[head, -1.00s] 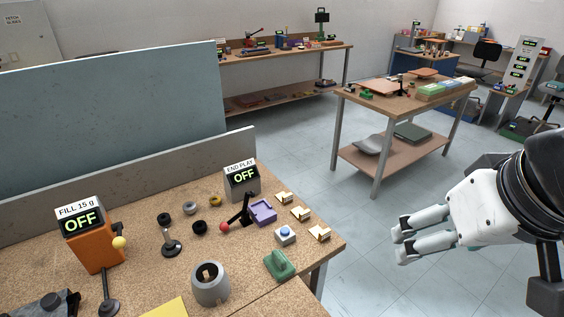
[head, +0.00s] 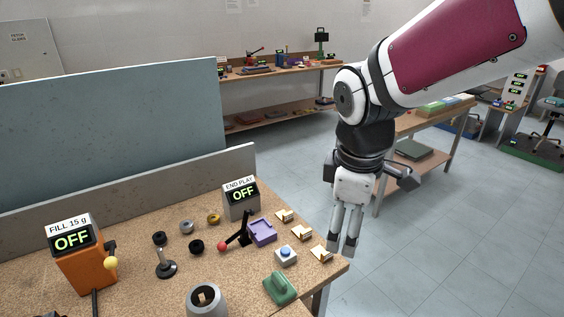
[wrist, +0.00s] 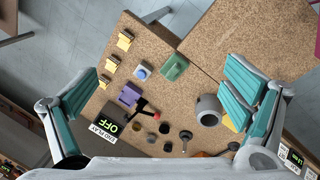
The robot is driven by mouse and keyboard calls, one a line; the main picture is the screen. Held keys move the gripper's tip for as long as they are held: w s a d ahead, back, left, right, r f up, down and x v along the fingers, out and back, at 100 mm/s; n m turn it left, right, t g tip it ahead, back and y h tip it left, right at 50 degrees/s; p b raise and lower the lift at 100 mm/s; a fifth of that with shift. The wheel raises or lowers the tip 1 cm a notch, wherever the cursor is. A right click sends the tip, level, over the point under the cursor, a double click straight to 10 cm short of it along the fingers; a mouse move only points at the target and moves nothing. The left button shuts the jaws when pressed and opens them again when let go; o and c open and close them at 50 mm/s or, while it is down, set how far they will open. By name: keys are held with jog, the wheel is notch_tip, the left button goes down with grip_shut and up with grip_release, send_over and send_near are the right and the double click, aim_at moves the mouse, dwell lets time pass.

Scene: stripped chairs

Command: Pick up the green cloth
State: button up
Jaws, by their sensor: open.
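A small green piece (head: 280,289) with a raised ridge lies near the front right corner of the speckled bench. It also shows in the wrist view (wrist: 174,67). It is the only green thing on this bench, but I cannot tell whether it is cloth. My gripper (head: 342,247) points down, open and empty, beyond and to the right of the green piece, by the bench's right edge. In the wrist view its fingers (wrist: 164,95) are spread wide, with the green piece between and below them, not touched.
Near the green piece are a blue-button box (head: 286,256), a purple tray (head: 263,232), brass-coloured clips (head: 302,233), a red-knobbed lever (head: 223,246) and a grey round pot (head: 207,301). An END PLAY display (head: 241,200) and a grey panel stand behind. Open floor lies right.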

jog(key=w+a+f+n+g, duration=0.1)
jog(key=w+a+f+n, duration=0.5)
jog(key=f, duration=0.2)
jog(key=n+g+b, duration=0.1)
jog(key=n, duration=0.4)
send_over(279, 278)
notch_tip(279, 278, down, 8)
jog(key=shift+y, duration=0.3)
jog(key=f, duration=0.8)
jog(key=shift+w+d, duration=0.15)
jog(key=shift+w, duration=0.1)
jog(key=shift+s+f, duration=0.15)
jog(key=shift+f, duration=1.2)
jog(key=shift+s+f, duration=0.1)
jog(key=shift+f, duration=1.25)
jog(key=c, duration=1.3)
